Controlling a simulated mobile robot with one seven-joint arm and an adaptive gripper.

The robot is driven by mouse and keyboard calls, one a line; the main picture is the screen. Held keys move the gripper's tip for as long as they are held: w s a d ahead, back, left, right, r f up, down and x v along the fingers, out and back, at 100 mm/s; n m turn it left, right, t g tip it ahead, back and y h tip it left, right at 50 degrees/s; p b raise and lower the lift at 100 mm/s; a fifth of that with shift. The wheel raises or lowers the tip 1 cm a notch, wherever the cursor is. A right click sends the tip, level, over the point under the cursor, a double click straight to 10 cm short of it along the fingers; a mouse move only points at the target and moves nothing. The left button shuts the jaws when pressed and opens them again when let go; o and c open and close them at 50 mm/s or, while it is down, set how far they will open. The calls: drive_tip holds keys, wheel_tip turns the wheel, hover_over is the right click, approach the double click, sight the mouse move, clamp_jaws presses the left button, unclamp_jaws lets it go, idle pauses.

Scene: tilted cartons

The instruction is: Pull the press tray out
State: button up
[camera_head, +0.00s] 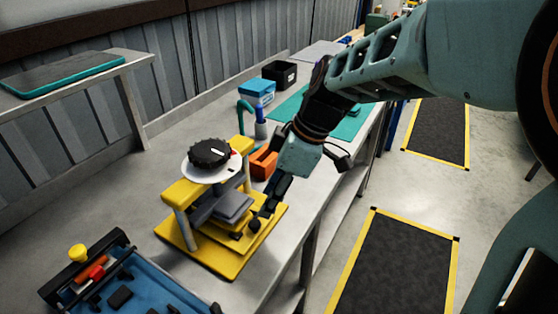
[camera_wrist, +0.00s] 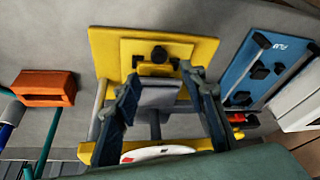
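The press (camera_head: 215,240) has a yellow base, a yellow crossbeam and a black knob on a white dial (camera_head: 210,155). Its tray (camera_head: 232,236) is a small yellow plate low on the base; in the wrist view the tray (camera_wrist: 127,48) carries a black knob (camera_wrist: 159,53). My gripper (camera_head: 263,211) reaches down at the press's right front side. In the wrist view my gripper (camera_wrist: 160,76) is open, its fingers apart with the grey press plate (camera_wrist: 160,96) seen between them. The tips appear just short of the knob; contact cannot be told.
A blue fixture (camera_head: 130,290) stands left of the press, and an orange block (camera_head: 263,163) behind it. A blue box (camera_head: 256,91) and a black bin (camera_head: 279,73) stand farther back. The grey bench (camera_head: 150,195) has bare room around the press.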

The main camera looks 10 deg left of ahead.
sight(255, 223)
drive_tip(key=x, duration=0.8)
drive_tip(key=shift+a+f, duration=0.1)
drive_tip(key=shift+f, duration=0.1)
clamp_jaws()
